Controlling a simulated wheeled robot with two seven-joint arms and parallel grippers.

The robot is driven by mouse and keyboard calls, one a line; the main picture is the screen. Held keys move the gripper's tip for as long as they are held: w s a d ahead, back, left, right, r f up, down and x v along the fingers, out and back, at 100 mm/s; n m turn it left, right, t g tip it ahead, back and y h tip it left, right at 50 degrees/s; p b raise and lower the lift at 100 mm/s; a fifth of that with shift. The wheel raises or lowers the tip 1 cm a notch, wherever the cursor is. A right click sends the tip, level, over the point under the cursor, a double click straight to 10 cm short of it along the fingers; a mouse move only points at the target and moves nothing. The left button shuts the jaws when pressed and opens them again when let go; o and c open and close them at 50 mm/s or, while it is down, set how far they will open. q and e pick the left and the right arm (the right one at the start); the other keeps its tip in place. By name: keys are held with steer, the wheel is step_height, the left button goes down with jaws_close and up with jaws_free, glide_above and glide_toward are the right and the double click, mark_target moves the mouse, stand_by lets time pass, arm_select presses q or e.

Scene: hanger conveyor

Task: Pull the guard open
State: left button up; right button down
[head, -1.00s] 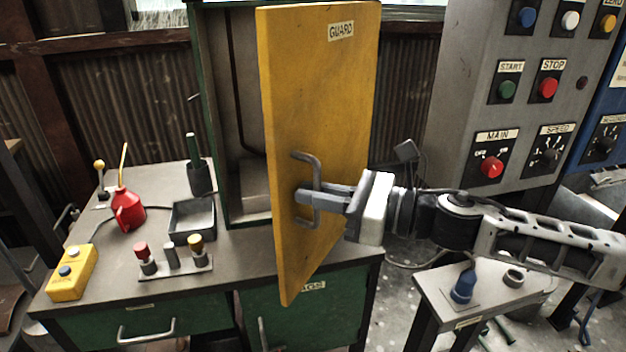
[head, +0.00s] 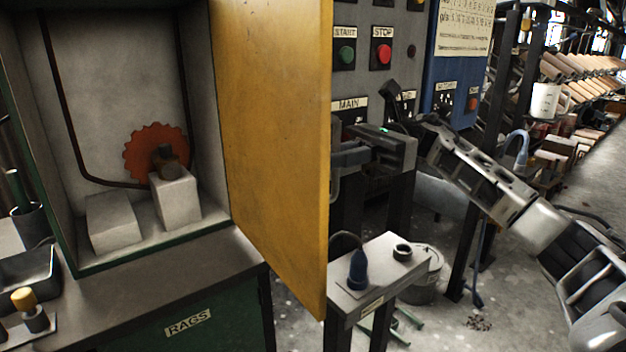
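The yellow guard (head: 275,130) is a hinged door, swung wide open on the right side of the green cabinet (head: 125,70). I see its edge and inner face at a steep angle. Its grey handle (head: 335,180) shows just past the guard's right edge, on the outer face. My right gripper (head: 345,156) is at the handle, fingers close together and apparently shut on it. The fingertips are partly hidden by the guard edge. Inside the cabinet a rust-red toothed wheel (head: 145,150) is exposed. My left gripper is not in view.
A small stand (head: 385,285) with a blue bottle-like object (head: 358,268) is below my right gripper. The grey control panel (head: 362,75) stands behind it. Floor is open at the right. Small tools and a grey tray (head: 28,275) are on the bench at left.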

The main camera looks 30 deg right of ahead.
steer(key=shift+w+d+r, duration=0.1)
steer(key=shift+d+r, duration=0.05)
steer(key=shift+d, duration=0.45)
steer(key=c, duration=1.6)
jaws_free()
steer(key=d, duration=1.2)
